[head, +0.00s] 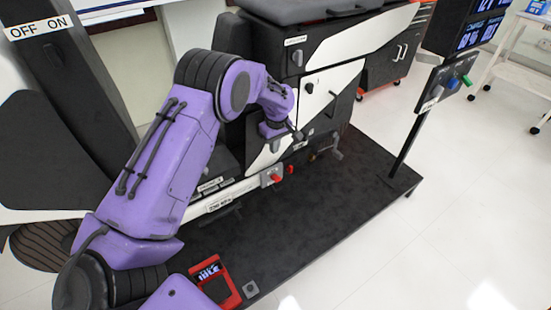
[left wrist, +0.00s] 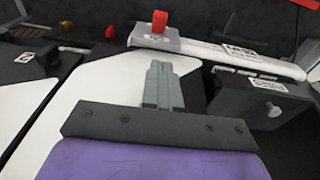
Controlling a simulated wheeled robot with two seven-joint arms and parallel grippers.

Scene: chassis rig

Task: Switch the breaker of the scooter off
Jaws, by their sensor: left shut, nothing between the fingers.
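The scooter (head: 333,58) is a black and white body on a dark platform. Low on its side, a red knob (head: 276,178) sits on a grey block; this may be the breaker, but its label is too small to read. In the left wrist view the red knob (left wrist: 160,20) stands on its grey block, beyond my fingertips and apart from them. My left gripper (head: 298,134) is beside the scooter's white side panel, above the knob. In the left wrist view the left gripper (left wrist: 159,66) is shut and empty. My right gripper is not in view.
An "OFF ON" label (head: 38,28) is at the top left. A red-framed display (head: 214,281) is at the lower front. The dark platform (head: 330,215) is clear in front of the scooter.

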